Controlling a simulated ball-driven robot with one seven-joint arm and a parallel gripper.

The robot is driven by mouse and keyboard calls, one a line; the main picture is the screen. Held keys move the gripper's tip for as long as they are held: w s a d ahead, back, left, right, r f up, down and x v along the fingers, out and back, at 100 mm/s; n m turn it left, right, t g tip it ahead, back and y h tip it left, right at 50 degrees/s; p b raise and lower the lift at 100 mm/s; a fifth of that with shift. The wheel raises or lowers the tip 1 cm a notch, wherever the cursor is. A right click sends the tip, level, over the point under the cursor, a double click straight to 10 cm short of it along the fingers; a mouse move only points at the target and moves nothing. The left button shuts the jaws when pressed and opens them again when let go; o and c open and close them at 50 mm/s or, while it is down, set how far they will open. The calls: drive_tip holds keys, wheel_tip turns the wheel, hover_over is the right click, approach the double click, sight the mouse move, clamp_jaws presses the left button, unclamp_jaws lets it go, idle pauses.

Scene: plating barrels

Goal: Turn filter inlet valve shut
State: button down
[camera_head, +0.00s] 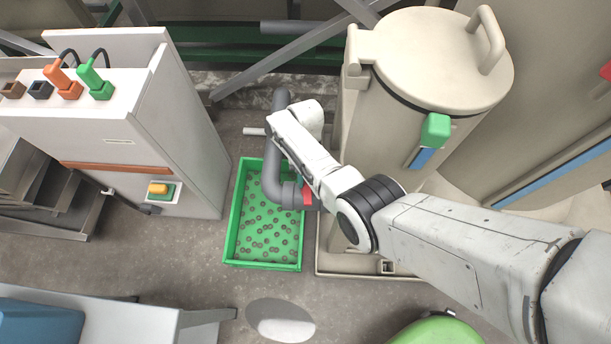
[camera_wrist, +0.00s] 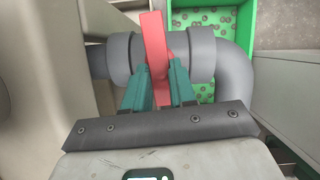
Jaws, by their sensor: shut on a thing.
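The filter inlet valve is on a grey pipe (camera_head: 272,180) beside the beige filter vessel (camera_head: 430,60). Its red handle (camera_wrist: 153,48) stands between two grey pipe collars in the wrist view; a bit of the red handle (camera_head: 307,196) also shows in the head view, partly hidden by my arm. My gripper (camera_wrist: 160,75) has its green fingers on both sides of the red handle and is shut on it. In the head view the fingertips are hidden behind my arm.
A green tray (camera_head: 237,215) with several small round parts lies on the floor under the pipe. A white cabinet (camera_head: 180,130) with coloured plugs stands to the left. A grey bench (camera_head: 110,320) is at the lower left. Open floor lies between.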

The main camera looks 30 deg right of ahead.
drive_tip(key=shift+d+m, duration=0.1)
drive_tip(key=shift+m, duration=0.4)
drive_tip(key=c, duration=0.9)
unclamp_jaws()
drive_tip(key=shift+y, duration=0.3)
drive_tip(key=p+v, duration=0.1)
drive_tip(key=v, duration=0.4)
drive_tip(key=p+v, duration=0.2)
drive_tip(key=v, duration=0.3)
drive_tip(key=shift+s+r, duration=0.1)
drive_tip(key=shift+r, duration=0.35)
